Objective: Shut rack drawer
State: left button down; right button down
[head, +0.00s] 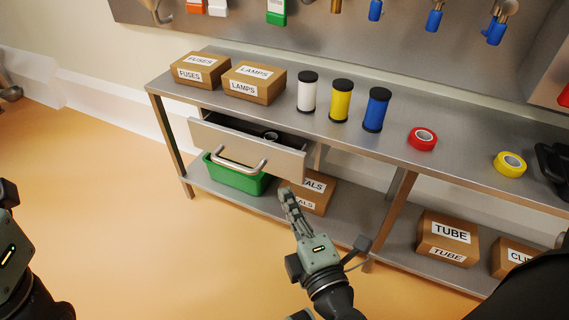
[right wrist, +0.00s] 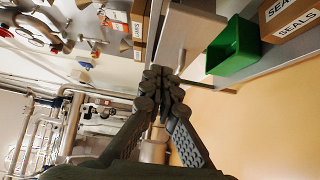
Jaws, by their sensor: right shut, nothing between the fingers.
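The rack drawer (head: 250,146) hangs under the left part of the bench top and is pulled out, its inside showing, with a small round item (head: 270,136) in it. Its front carries a curved metal handle (head: 240,163). My right gripper (head: 288,193) is shut and empty, in front of and below the drawer's right end in the head view. In the right wrist view its closed fingertips (right wrist: 160,82) lie just below the drawer front (right wrist: 190,38); whether they touch cannot be told. My left gripper's body (head: 14,255) shows at the left edge, its fingers out of view.
A green bin (head: 237,178) and a SEALS box (head: 316,194) sit on the lower shelf below the drawer. FUSES and LAMPS boxes (head: 254,83), spools (head: 341,101) and tape rolls (head: 422,139) stand on the bench top. The floor (head: 150,220) left of the rack is clear.

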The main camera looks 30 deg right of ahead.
aim_at(290, 154)
jog(key=w+d, duration=0.1)
jog(key=w, duration=0.1)
jog(key=w+d, duration=0.1)
jog(key=w, duration=0.2)
jog(key=w+d, duration=0.1)
jog(key=w, duration=0.2)
jog(key=shift+w, duration=0.25)
jog(key=shift+w+d, duration=0.3)
jog(key=shift+d, duration=0.15)
jog(key=shift+w+d, duration=0.85)
jog(key=shift+d, duration=0.25)
